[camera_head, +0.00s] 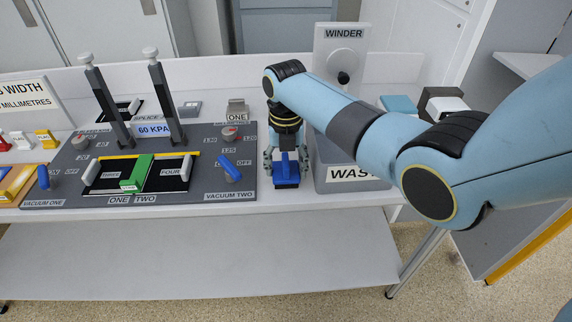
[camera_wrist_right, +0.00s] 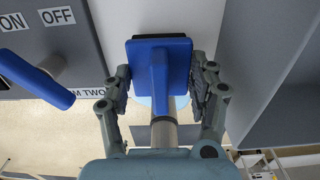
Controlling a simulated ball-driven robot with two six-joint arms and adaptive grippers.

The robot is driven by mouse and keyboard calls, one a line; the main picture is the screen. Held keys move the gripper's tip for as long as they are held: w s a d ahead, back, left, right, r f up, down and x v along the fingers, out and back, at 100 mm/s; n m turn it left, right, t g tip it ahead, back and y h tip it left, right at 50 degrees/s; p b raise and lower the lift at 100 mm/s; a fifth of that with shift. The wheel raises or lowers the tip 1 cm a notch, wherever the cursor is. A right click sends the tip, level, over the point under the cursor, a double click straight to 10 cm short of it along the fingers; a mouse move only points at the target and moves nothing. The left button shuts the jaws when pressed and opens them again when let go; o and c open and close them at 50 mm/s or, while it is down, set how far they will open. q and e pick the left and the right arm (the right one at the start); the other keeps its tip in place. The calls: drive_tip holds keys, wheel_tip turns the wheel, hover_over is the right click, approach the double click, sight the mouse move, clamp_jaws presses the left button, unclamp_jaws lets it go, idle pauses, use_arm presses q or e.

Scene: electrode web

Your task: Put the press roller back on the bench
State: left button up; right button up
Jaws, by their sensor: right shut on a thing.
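The press roller (camera_head: 287,176) is a blue block with a dark underside. It is upright near the front edge of the white bench (camera_head: 268,200), between the grey vacuum board and the waste box. In the right wrist view the blue press roller (camera_wrist_right: 159,62) lies between the fingers, with its dark edge at the far end. My right gripper (camera_head: 286,163) points down from above and is shut on the press roller; it also shows in the right wrist view (camera_wrist_right: 160,88). I cannot tell whether the roller touches the bench. My left gripper is out of view.
The grey vacuum board (camera_head: 225,190) with blue levers, a green piece and two tall posts fills the bench to the left. The waste box (camera_head: 350,180) is close on the right, with the winder (camera_head: 340,50) behind. Only a narrow bare strip lies between.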

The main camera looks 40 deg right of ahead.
sight(286, 160)
drive_tip(key=shift+f, duration=0.1)
drive_tip(key=o, duration=1)
drive_tip(key=shift+r, duration=0.35)
wheel_tip(286, 160, up, 12)
drive_tip(key=shift+f, duration=0.15)
